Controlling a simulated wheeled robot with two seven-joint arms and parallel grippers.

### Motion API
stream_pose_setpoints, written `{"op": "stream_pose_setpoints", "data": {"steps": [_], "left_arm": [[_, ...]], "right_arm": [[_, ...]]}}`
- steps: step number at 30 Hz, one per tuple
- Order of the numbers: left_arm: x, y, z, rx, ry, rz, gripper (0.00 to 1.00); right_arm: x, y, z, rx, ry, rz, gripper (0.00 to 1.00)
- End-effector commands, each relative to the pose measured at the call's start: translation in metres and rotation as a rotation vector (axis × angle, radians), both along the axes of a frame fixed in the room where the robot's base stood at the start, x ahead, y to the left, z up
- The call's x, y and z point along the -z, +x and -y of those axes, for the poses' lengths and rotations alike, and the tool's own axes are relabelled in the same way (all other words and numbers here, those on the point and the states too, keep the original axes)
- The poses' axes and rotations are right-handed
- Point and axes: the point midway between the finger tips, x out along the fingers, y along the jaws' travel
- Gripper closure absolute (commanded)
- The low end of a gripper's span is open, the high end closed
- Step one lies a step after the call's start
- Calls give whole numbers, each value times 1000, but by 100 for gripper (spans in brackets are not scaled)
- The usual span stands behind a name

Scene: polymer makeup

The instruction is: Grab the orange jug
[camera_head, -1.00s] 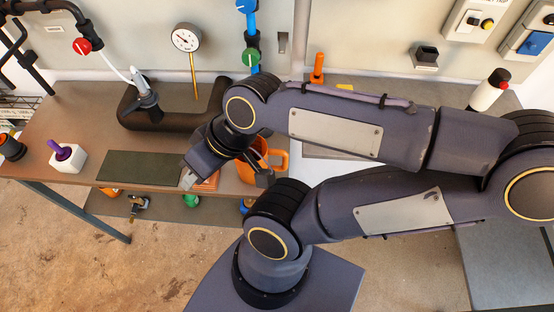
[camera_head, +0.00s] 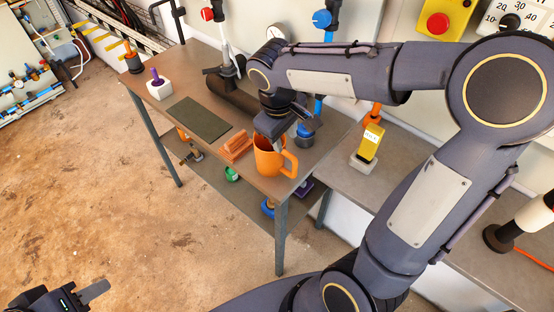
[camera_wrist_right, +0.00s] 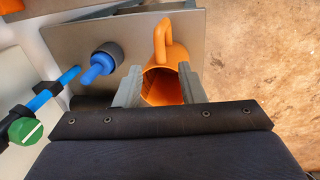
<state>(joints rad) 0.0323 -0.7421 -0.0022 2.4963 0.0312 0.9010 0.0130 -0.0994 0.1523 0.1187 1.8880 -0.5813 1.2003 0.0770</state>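The orange jug (camera_head: 271,158) stands upright near the right front corner of the brown table (camera_head: 262,186), with its handle toward the right. My right gripper (camera_head: 284,124) is above and behind the jug's rim. In the right wrist view, its two fingers (camera_wrist_right: 160,90) are apart, with the open mouth of the jug (camera_wrist_right: 161,84) between and beyond them. The right finger overlaps the jug's edge; I cannot tell whether it touches. My left gripper (camera_head: 80,296) is at the bottom left, far from the jug, partly cut off, with one finger clearly visible.
An orange block (camera_head: 236,146) lies just left of the jug. A dark green mat (camera_head: 201,118) and a white block with a purple knob (camera_head: 159,87) are farther left. A blue-capped item (camera_head: 305,133) stands behind the jug. A yellow block (camera_head: 369,145) stands on the right-hand surface.

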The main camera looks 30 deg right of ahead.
Motion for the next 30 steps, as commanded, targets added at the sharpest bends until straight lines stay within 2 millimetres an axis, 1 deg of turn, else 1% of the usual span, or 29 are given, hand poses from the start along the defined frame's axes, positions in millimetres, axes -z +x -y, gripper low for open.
{"op": "stream_pose_setpoints", "data": {"steps": [1, 4, 11, 15, 18, 21, 27, 28, 30], "left_arm": [[1, 0, 0, 0, 0, 0, 64], [0, 0, 0, 0, 0, 0, 64], [-2, 0, 0, 0, 0, 0, 64], [-6, 0, 0, 0, 0, 0, 64], [-5, 0, 0, 0, 0, 0, 64], [-5, 0, 0, 0, 0, 0, 64], [-5, 0, 0, 0, 0, 0, 64], [-5, 0, 0, 0, 0, 0, 64], [-5, 0, 0, 0, 0, 0, 64]], "right_arm": [[4, 4, -1, -10, -13, -8, 64], [14, 7, 1, -15, -22, -12, 64], [39, 6, 6, -12, -20, -13, 64], [61, 4, 9, -12, -19, -15, 64], [74, 5, 12, -13, -20, -12, 64], [79, 6, 13, -12, -19, -10, 64], [80, 6, 13, -12, -18, -8, 64], [79, 6, 13, -12, -18, -8, 65], [79, 6, 13, -12, -18, -8, 74]]}}
